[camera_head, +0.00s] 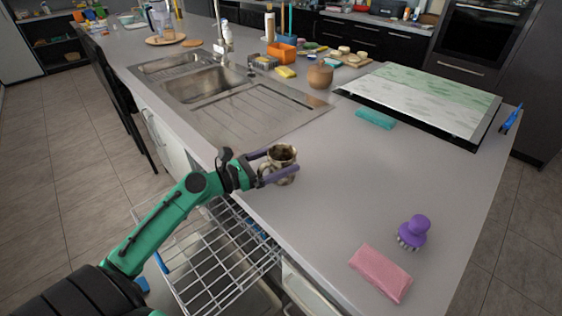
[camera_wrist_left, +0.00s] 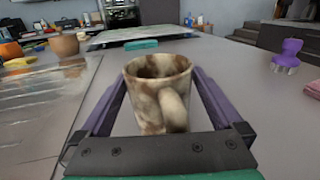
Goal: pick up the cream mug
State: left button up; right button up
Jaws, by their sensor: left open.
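The cream mug (camera_head: 283,157) has brown mottling and stands upright on the grey counter, near its front edge. In the left wrist view the mug (camera_wrist_left: 158,95) shows its handle turned toward my wrist, and its inside is dark brown. My left gripper (camera_head: 282,164) is open, with its purple fingers on either side of the mug. In the left wrist view a gap shows between the mug and the right finger; contact on the left side is hard to tell. My right gripper is not in view.
A teal sponge (camera_head: 375,119) lies behind the mug. A sink (camera_head: 210,84) is at the back left. An open dishwasher rack (camera_head: 222,262) is below the counter edge.

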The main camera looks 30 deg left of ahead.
pick_arm(q)
jog(key=shift+w+d+f, duration=0.1)
jog(key=shift+w+d, duration=0.05)
jog(key=shift+w, duration=0.15)
jog(key=c, duration=1.3)
